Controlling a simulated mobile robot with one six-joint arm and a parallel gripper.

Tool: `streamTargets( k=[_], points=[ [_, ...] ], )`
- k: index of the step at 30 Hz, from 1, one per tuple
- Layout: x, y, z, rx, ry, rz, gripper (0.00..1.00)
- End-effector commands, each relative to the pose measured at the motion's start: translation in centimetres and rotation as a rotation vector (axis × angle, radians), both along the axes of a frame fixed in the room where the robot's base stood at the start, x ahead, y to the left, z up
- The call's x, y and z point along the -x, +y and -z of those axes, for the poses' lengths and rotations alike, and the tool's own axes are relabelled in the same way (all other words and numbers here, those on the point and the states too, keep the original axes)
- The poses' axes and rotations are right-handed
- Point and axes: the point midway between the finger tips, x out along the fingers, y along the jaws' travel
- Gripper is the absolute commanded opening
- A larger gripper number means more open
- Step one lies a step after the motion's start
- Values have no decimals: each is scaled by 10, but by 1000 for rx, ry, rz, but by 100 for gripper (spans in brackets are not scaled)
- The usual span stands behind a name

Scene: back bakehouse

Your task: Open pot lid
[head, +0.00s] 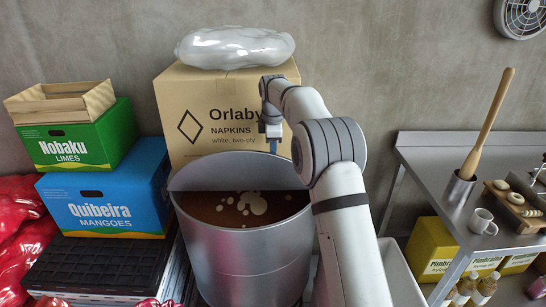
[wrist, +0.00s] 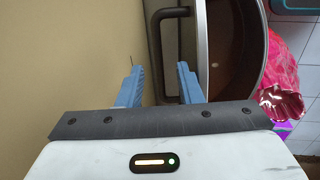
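The pot (head: 248,262) is a large round metal vessel holding brown liquid with pale patches. Its grey lid (head: 235,172) covers the back part of the opening from the head camera and has a straight front edge. It appears raised, but I cannot tell its exact angle. A dark bar handle (wrist: 186,38) on the lid shows in the wrist view; it is hidden in the head view. My gripper (head: 272,146) points down at the back of the pot. Its blue fingers (wrist: 160,86) are apart, with the handle's near end showing in the gap; contact is not visible.
A napkin carton (head: 192,95) with a clear bag (head: 236,47) on top stands close behind the pot. Blue (head: 110,200) and green (head: 75,145) produce boxes are stacked at left.

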Motion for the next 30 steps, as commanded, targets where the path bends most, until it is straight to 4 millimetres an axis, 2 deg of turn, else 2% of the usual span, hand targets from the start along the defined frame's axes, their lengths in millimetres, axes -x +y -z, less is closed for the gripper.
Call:
streamTargets(
  k=[6, 20, 23, 26, 30],
  points=[
    [6, 0, -25, 0, 0, 0, 32],
    [9, 0, -34, 6, -13, -2, 32],
    [22, -7, -44, -7, -16, 53, 32],
    [46, -19, -59, -30, -24, 153, 32],
    [97, -40, -79, -75, -37, 344, 32]
  ],
)
